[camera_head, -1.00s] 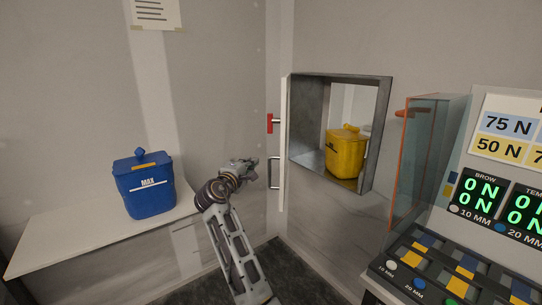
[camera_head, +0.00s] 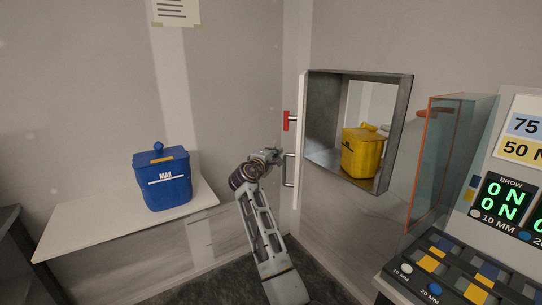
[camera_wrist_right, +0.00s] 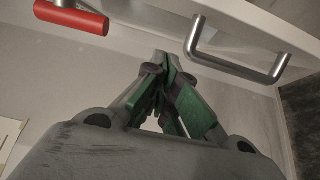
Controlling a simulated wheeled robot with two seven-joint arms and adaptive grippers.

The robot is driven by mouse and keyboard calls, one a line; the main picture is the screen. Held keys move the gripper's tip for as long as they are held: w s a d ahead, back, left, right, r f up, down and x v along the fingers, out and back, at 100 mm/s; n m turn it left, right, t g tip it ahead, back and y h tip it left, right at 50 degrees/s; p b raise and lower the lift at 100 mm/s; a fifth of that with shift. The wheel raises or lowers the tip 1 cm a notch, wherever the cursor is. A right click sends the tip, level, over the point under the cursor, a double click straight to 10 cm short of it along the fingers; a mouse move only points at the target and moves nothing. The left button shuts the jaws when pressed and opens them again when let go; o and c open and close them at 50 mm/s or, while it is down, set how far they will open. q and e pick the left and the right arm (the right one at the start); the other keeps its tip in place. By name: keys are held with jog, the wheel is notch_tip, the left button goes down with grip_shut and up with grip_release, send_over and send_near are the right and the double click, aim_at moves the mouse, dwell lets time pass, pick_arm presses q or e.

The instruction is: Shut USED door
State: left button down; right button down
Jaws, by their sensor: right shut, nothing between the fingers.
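The hatch door (camera_head: 300,140) stands open, seen almost edge-on at the left side of the wall hatch; no USED label is readable on it. It carries a steel bar handle (camera_head: 288,171) and a red-gripped latch (camera_head: 287,121) above. My right gripper (camera_head: 278,156) is shut and empty, just left of the bar handle. In the right wrist view, the shut fingertips (camera_wrist_right: 166,66) point toward the door between the red grip (camera_wrist_right: 72,17) and the bar handle (camera_wrist_right: 236,67), apparently touching neither. My left gripper is out of view.
A yellow bin (camera_head: 362,153) stands inside the open hatch (camera_head: 402,130). A blue MAX bin (camera_head: 163,180) sits on a white shelf (camera_head: 80,220) at left. A glass-sided cabinet (camera_head: 432,160) and control console (camera_head: 420,265) stand at right.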

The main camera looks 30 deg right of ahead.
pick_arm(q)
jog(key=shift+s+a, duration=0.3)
pick_arm(e)
jog(key=d, duration=0.1)
jog(key=s+d, duration=0.1)
jog(key=d, duration=0.2)
jog(key=shift+s+d, duration=0.25)
jog(key=shift+d, duration=0.05)
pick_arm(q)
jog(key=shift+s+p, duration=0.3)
pick_arm(e)
jog(key=shift+s+d, duration=0.1)
